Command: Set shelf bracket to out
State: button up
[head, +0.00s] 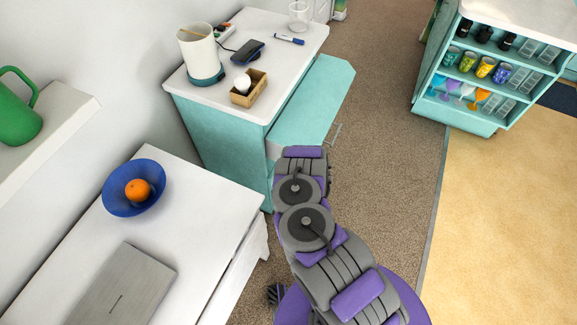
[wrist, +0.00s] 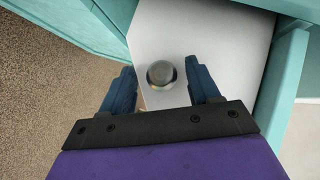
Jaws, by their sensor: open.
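I cannot make out a shelf bracket for certain in either view. In the head view, a flat teal panel (head: 313,98) with a cut corner extends from the right side of the teal cabinet (head: 222,133). In the wrist view, my gripper (wrist: 160,67) is open, with its two dark blue fingers apart. A round, shiny grey thing (wrist: 161,74) shows between the fingers against a pale flat surface (wrist: 205,32). I cannot tell its distance or whether the fingers touch it. In the head view my arm hides my gripper.
The cabinet's white top holds a marker (head: 289,39), a phone (head: 248,52) and a small wooden box (head: 249,88). Carpet (head: 385,140) is clear toward the teal shelf unit (head: 458,115).

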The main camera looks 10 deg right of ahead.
jog(key=p+v, duration=0.7)
jog(key=v, duration=1)
jog(key=shift+s, duration=0.2)
